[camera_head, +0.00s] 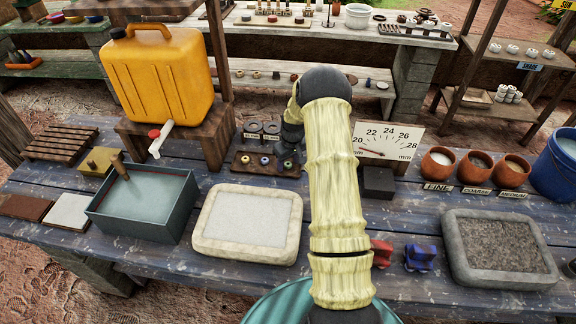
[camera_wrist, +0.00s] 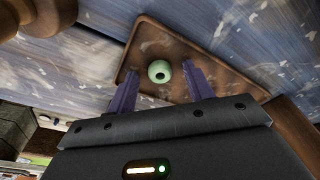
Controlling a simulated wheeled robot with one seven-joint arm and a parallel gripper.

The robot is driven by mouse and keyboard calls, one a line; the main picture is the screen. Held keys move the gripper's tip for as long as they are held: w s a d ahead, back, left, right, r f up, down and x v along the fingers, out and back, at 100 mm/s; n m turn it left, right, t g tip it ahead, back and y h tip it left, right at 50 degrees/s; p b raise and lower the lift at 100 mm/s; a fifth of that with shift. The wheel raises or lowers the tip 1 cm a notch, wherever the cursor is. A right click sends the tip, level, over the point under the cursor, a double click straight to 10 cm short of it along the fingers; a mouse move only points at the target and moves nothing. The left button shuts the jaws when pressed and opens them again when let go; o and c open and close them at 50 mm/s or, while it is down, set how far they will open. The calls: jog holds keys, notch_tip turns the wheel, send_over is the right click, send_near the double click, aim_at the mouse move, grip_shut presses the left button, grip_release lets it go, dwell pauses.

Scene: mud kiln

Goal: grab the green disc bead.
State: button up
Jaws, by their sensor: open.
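A pale green bead (camera_wrist: 159,71) with a dark hole lies on a shallow brown tray (camera_wrist: 143,38) in the wrist view. My gripper (camera_wrist: 159,69) is open, with its two dark purple fingers on either side of the bead in the picture. I see no finger touching it, and how far the tips are above the tray is hard to tell.
A yellow jug (camera_head: 160,75) on a wooden stand, a water basin (camera_head: 145,205) and a pale stone tray (camera_head: 247,255) are to the left. A dial board (camera_head: 388,140), clay pots (camera_head: 438,163) and a gravel tray (camera_head: 500,250) are to the right.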

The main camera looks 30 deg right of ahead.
aim_at(288, 168)
jog(key=c, duration=1.1)
jog(key=shift+o, duration=0.2)
jog(key=shift+r, duration=0.1)
notch_tip(288, 168, up, 18)
jog(key=b, duration=0.2)
